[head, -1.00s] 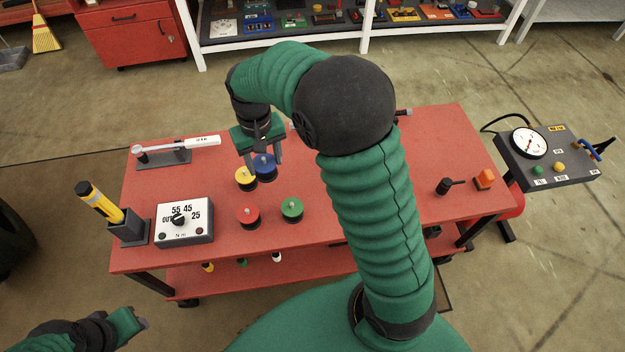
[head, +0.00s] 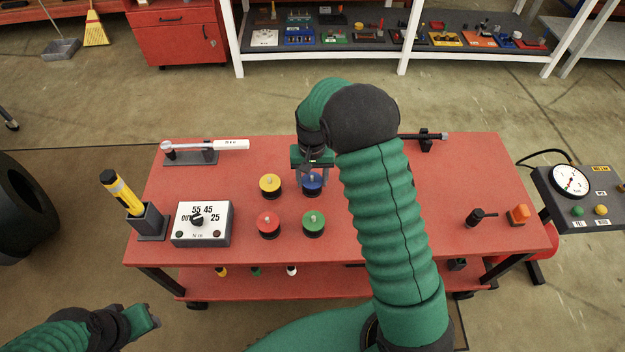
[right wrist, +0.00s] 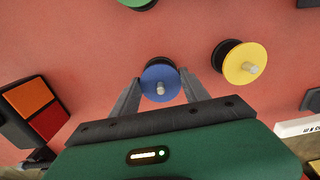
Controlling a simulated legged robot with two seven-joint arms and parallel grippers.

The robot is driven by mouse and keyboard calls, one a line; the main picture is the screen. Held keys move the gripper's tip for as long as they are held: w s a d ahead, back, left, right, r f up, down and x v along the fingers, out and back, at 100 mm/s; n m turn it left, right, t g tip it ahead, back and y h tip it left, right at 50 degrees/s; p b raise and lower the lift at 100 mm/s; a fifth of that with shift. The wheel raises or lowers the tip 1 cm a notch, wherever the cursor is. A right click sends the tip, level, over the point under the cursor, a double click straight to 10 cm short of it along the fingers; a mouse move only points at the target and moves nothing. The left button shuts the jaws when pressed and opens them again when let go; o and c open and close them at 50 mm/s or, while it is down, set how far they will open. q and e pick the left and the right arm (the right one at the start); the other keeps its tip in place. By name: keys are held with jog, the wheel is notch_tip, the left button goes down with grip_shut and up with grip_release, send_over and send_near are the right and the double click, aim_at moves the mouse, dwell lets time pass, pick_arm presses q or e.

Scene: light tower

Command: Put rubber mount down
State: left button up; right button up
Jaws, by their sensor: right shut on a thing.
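My right gripper (head: 313,180) is shut on the blue rubber mount (head: 313,190), a round disc with a black underside and a pale stud. In the right wrist view the blue mount (right wrist: 153,84) sits between the two fingertips. It is at or just above the red table top; I cannot tell if it touches. A yellow mount (head: 270,183) stands to its left, a red mount (head: 268,222) and a green mount (head: 313,221) nearer me. My left gripper (head: 150,318) is low at the left, away from the table; its jaw state is unclear.
The red table (head: 450,180) has clear room on the right. A torque tester (head: 202,224), a yellow torch-like tool (head: 120,192) in a holder and a white-handled wrench (head: 205,146) stand left. A black tool (head: 480,217) and an orange block (head: 519,214) stand right.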

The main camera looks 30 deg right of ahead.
aim_at(312, 177)
jog(key=shift+d, duration=0.1)
jog(key=o, duration=1.6)
notch_tip(312, 177, up, 12)
jog(key=p, duration=0.3)
jog(key=s+a+f+n+t, duration=0.2)
jog(key=s+a+n, duration=0.4)
jog(key=s+a, duration=0.6)
jog(key=s, duration=0.4)
jog(key=shift+t, duration=0.3)
jog(key=shift+d, duration=0.1)
